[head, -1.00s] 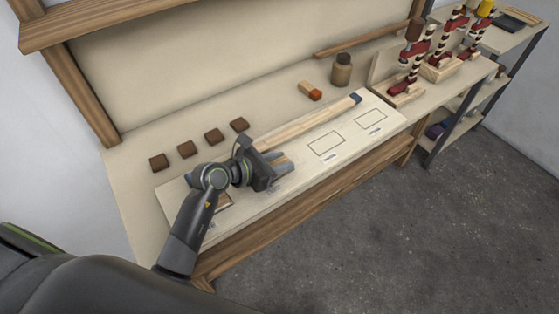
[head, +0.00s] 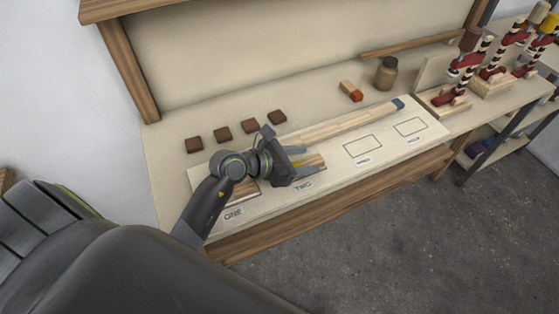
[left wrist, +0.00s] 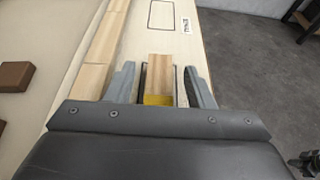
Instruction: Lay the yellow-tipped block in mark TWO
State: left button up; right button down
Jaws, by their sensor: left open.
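The yellow-tipped block (left wrist: 159,70) lies inside the outline of mark TWO (left wrist: 146,70) on the pale board, its yellow end toward my wrist. In the head view the block (head: 313,160) shows partly between the fingers. My left gripper (head: 314,160) is open around it, with a finger on each side and a gap to both in the left wrist view (left wrist: 160,82). The label TWO (head: 303,187) shows in front of the mark.
Mark ONE (head: 233,214) at the left holds a wooden piece, partly behind my arm. Two empty outlines (head: 363,146) lie to the right. A long jointed strip (head: 345,123) runs behind. Several brown squares (head: 222,134), a red-tipped block (head: 351,91) and a jar (head: 386,73) stand farther back.

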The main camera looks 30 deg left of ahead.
pick_arm(q)
jog(key=b+v, duration=0.1)
jog(key=v, duration=0.7)
jog(key=shift+s+a+r, duration=0.1)
jog(key=shift+s+a, duration=0.1)
jog(key=shift+s, duration=0.05)
jog(key=shift+s, duration=0.1)
